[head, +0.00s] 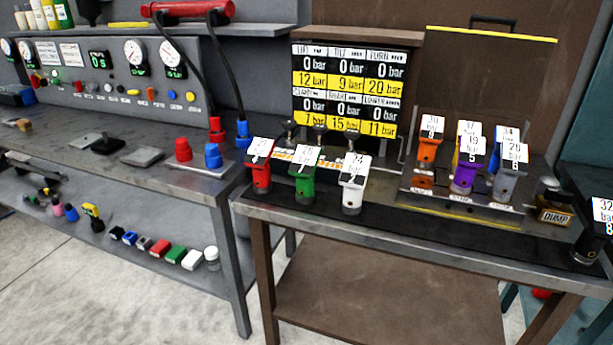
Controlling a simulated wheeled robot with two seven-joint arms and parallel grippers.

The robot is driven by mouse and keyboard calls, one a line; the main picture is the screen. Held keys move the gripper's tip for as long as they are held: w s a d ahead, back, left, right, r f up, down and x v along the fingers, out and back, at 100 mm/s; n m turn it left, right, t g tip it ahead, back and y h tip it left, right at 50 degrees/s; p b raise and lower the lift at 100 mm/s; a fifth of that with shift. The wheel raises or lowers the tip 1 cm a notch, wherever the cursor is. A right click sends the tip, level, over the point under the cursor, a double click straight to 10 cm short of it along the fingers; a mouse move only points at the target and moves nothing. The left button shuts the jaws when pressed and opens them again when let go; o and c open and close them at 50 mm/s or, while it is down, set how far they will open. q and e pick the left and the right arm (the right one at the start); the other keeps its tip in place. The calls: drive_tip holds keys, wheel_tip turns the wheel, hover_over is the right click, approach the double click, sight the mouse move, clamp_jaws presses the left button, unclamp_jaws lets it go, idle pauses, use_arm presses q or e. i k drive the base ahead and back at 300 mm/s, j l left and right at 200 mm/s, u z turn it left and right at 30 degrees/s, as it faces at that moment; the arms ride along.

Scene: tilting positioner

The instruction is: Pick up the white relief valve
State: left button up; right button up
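The white relief valve (352,193) stands upright near the front left of the right-hand bench. It carries a white tag that appears to read 24 bar. A green valve (306,186) and a red valve (262,178) stand to its left, each with its own tag. Neither of my grippers shows in the head view.
Orange (427,152), purple (466,174) and grey (506,184) valves stand on a plate to the right. A black valve (585,245) stands at the bench's right end. A bar readout board (346,90) rises behind. The bench's dark front strip (420,228) is clear.

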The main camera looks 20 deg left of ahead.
sight(354, 172)
drive_tip(key=i+l+u, duration=0.25)
drive_tip(key=l, duration=0.4)
drive_tip(key=i+l+u, duration=0.25)
drive_tip(key=l, duration=0.4)
drive_tip(key=l+u, duration=0.25)
drive_tip(key=l, duration=0.45)
drive_tip(key=i+l+u, duration=0.25)
drive_tip(key=l, duration=0.45)
drive_tip(key=k, duration=0.1)
